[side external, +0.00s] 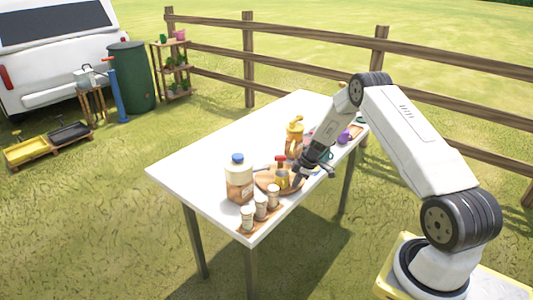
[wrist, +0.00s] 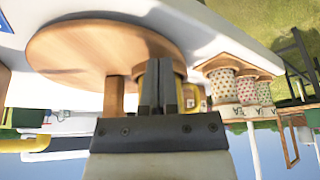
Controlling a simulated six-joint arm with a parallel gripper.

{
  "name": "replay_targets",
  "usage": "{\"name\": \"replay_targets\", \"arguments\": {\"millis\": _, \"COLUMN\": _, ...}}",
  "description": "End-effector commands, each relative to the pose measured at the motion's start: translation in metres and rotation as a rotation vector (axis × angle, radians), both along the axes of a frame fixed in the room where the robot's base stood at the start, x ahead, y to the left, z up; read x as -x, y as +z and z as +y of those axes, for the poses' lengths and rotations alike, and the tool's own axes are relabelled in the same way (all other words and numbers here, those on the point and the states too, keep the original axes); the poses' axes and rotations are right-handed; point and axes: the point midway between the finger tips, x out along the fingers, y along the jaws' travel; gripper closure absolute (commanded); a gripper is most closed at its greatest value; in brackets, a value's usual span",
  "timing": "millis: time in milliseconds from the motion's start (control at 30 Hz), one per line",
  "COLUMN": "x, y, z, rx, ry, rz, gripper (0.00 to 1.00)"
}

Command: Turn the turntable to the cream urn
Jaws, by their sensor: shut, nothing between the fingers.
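The turntable is a round wooden disc (side external: 262,186) on the white table, partly hidden behind my gripper and a bottle. The disc (wrist: 75,48) fills the upper left of the wrist view, with a short wooden post (wrist: 114,95) at its edge. My gripper (side external: 297,181) is at the right side of the disc; in the wrist view its fingers (wrist: 167,65) are together and empty, beside the post and in front of a yellow item (wrist: 190,75). I cannot tell whether the fingers touch the post. I cannot pick out a cream urn with certainty.
A red-capped bottle (side external: 282,178) stands at the disc. A blue-capped jug (side external: 238,180) is left of it. Several dotted pale cups (side external: 248,220) stand on a wooden tray at the near corner. A yellow dispenser (side external: 294,133) stands behind. The table's left part (side external: 210,150) is clear.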

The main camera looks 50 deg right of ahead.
Motion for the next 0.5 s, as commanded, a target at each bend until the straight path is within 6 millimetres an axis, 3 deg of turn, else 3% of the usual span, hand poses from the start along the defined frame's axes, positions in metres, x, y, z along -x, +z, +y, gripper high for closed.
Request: {"name": "replay_targets", "arguments": {"millis": 500, "x": -0.006, "y": 0.0, "z": 0.018, "rx": -0.001, "ry": -0.199, "rz": 0.0, "gripper": 1.0}}
